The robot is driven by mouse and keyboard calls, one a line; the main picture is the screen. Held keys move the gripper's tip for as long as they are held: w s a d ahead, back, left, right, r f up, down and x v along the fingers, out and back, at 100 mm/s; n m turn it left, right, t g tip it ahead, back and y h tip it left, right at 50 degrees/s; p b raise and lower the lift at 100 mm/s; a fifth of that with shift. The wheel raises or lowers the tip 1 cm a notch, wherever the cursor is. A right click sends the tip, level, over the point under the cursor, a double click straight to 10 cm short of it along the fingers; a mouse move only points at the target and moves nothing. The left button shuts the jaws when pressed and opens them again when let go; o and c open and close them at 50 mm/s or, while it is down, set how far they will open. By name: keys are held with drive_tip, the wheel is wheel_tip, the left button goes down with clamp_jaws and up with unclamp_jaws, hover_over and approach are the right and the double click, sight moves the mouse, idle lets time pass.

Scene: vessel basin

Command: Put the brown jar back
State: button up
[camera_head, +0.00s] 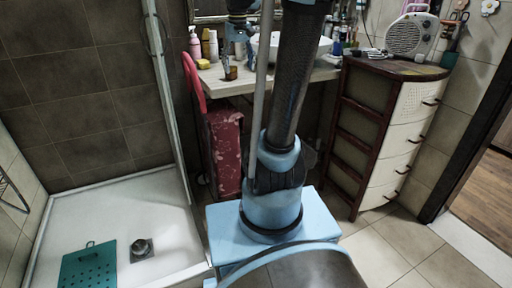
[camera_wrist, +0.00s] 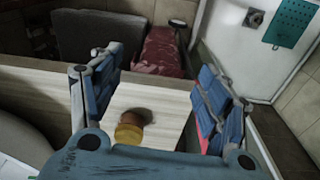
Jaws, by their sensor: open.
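The brown jar (camera_head: 231,73) is small and stands on the pale counter (camera_head: 250,86), near its left part, just below my gripper. In the wrist view the brown jar (camera_wrist: 137,116) shows between my fingers, nearer the left one, with a yellow part or thing (camera_wrist: 129,134) against it; I cannot tell which. My gripper (camera_head: 238,40) is open, with nothing held. In the wrist view its blue fingers stand wide apart around the middle (camera_wrist: 155,105). I cannot tell how far above the jar they are.
A white basin (camera_head: 262,50) stands right of my gripper on the counter. Bottles (camera_head: 205,45) and a yellow item (camera_head: 203,63) are at the left. A red-patterned box (camera_head: 224,150) is below. A cabinet (camera_head: 405,125) with a white heater (camera_head: 410,37) stands right.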

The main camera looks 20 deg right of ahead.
drive_tip(key=s+f+m+t, duration=0.1)
drive_tip(key=s+f, duration=2)
drive_tip(key=s, duration=0.4)
drive_tip(key=shift+s+d+f, duration=0.15)
drive_tip(key=shift+d+f, duration=0.2)
drive_tip(key=shift+w+f, duration=0.2)
drive_tip(key=shift+w, duration=0.2)
drive_tip(key=shift+c, duration=0.6)
